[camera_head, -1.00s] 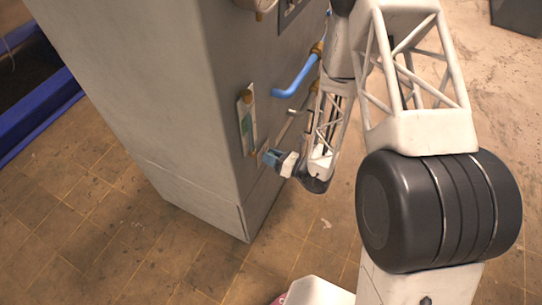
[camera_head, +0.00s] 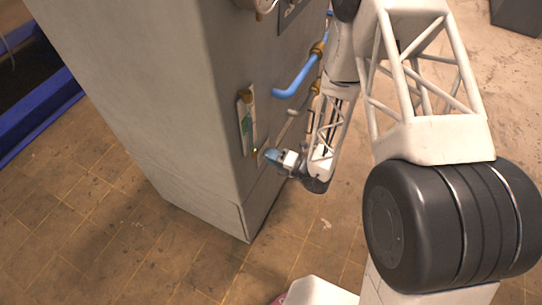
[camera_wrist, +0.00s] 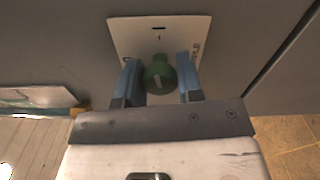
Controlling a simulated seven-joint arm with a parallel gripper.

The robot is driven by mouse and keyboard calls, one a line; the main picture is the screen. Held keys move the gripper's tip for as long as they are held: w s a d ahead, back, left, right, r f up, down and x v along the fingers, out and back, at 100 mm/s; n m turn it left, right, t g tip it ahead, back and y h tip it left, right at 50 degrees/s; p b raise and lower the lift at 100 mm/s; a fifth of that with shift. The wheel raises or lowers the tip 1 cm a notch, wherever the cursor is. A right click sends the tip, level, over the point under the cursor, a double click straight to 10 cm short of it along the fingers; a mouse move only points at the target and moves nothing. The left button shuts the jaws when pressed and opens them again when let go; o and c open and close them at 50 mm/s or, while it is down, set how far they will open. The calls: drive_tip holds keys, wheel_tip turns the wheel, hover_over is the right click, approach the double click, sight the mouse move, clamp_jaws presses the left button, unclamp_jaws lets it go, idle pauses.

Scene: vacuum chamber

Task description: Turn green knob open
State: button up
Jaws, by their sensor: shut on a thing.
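In the head view my gripper (camera_head: 268,156) is at the lower part of the grey cabinet's right face; the knob is hidden there by the fingers. The plate's lettering is partly covered by the fingers.
The grey cabinet (camera_head: 140,80) fills the left-centre. A blue-handled lever (camera_head: 295,82) is above my gripper, and a narrow label with a gauge-like strip (camera_head: 246,122) is beside it. Tiled floor (camera_head: 120,245) is open below.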

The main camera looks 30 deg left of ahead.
drive_tip(key=shift+m, duration=0.9)
drive_tip(key=o, duration=0.9)
drive_tip(key=shift+d, duration=0.15)
drive_tip(key=shift+d, duration=3.75)
